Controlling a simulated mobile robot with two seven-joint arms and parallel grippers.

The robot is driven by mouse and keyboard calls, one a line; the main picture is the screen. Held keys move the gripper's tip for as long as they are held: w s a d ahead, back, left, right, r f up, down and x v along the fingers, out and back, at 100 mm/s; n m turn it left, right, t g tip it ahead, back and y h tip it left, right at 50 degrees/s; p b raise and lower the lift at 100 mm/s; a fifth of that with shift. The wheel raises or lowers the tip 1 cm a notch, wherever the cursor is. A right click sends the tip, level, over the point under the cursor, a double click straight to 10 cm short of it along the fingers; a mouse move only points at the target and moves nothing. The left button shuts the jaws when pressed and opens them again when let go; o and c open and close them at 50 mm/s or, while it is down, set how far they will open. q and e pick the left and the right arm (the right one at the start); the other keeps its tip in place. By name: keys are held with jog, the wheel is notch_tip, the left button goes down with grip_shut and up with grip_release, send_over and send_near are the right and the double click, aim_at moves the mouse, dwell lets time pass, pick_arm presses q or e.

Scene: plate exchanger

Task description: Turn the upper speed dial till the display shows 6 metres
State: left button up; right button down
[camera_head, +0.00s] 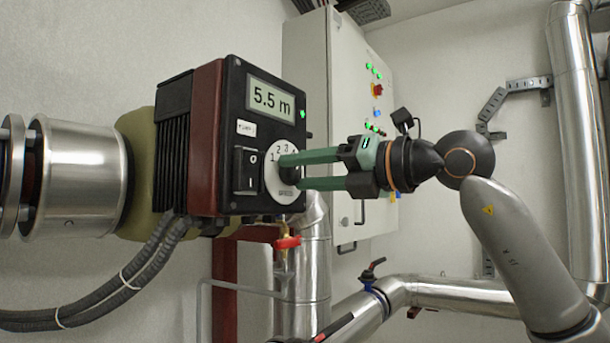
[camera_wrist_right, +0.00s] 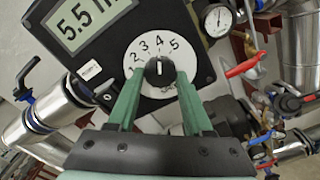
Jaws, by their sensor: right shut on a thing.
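The pump's black control box (camera_head: 236,190) shows a display (camera_head: 271,100) reading 5.5 m. Below the display is a white round dial plate (camera_head: 283,200) with printed numbers; it also shows in the wrist view (camera_wrist_right: 140,62). A black knob (camera_wrist_right: 160,72) sits at its centre, its white mark pointing up near the 4. My right gripper (camera_head: 290,172) comes from the right with green fingers. It is shut on the knob, one finger on each side; the fingers partly hide the knob and plate in the head view. Only this one dial shows. My left gripper is not in view.
A black rocker switch (camera_head: 245,171) sits directly left of the dial. A red-handled valve (camera_head: 288,243) is below the box. A grey cabinet (camera_head: 345,130) stands behind my right gripper. Silver pipes (camera_head: 580,130) run at the right, and hoses (camera_head: 110,305) hang lower left.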

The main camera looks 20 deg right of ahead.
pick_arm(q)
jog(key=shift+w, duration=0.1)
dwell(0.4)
pick_arm(e)
jog(key=c, duration=0.8)
grip_release()
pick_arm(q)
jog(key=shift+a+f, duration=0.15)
pick_arm(e)
jog(key=o, duration=0.5)
pick_arm(q)
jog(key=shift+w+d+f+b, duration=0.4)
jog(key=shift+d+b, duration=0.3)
jog(key=shift+b, duration=0.5)
pick_arm(e)
jog(key=v, duration=1.2)
jog(key=shift+s+d, duration=0.2)
jog(key=shift+d, duration=0.05)
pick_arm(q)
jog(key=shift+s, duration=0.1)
